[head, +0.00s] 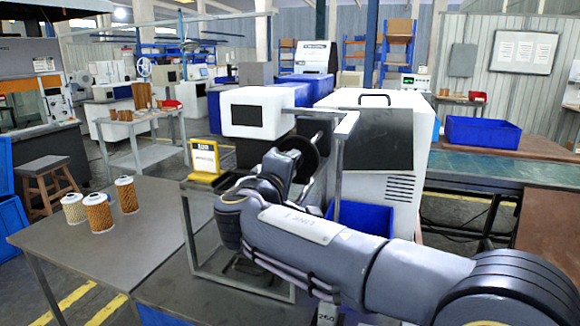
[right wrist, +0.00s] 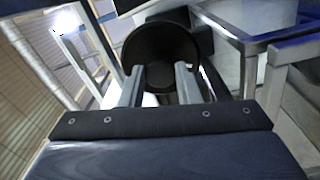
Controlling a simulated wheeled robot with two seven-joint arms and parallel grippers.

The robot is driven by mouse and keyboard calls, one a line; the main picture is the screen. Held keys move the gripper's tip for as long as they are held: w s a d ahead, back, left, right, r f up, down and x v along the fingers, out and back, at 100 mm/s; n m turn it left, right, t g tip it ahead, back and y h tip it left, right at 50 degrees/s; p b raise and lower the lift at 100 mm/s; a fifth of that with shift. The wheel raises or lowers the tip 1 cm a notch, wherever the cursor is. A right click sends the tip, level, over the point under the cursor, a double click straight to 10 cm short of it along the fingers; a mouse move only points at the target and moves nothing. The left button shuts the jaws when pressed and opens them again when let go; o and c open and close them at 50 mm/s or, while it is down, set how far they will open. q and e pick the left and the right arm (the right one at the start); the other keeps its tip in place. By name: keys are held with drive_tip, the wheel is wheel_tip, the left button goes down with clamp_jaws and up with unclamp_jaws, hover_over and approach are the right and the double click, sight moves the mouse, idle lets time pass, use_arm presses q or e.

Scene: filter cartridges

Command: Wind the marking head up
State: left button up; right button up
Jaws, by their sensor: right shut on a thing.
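A white box-like head with a dark front panel (head: 257,112) stands above the bench; I take it as the marking head. A thin steel post and arm (head: 345,128) rise beside it. A dark round handwheel (head: 316,150) is just below and right of it; it also shows as a black disc in the right wrist view (right wrist: 160,52). My right gripper (right wrist: 158,82) is at the handwheel, with one finger on each side of its lower part, shut on it. The exact part between the fingertips is hidden. My left gripper is out of view.
Several filter cartridges (head: 99,212) stand on the grey table (head: 60,238) at left. A yellow sign (head: 204,160) stands near the steel frame (head: 188,222). A blue bin (head: 362,217) sits beyond my right arm. The table's front left is clear.

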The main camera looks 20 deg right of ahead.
drive_tip(key=n+p, duration=0.1)
drive_tip(key=n, duration=0.2)
drive_tip(key=shift+r, duration=0.1)
drive_tip(key=n+p, duration=0.1)
drive_tip(key=n, duration=0.2)
drive_tip(key=shift+n+p, duration=0.4)
drive_tip(key=n+p, duration=0.2)
drive_tip(key=n, duration=0.1)
drive_tip(key=shift+r, duration=0.1)
drive_tip(key=shift+n+p, duration=1.45)
drive_tip(key=shift+n, duration=0.55)
drive_tip(key=shift+f, duration=0.2)
drive_tip(key=o, duration=1)
drive_tip(key=shift+r, duration=0.1)
drive_tip(key=b+v, duration=0.1)
drive_tip(key=v, duration=0.7)
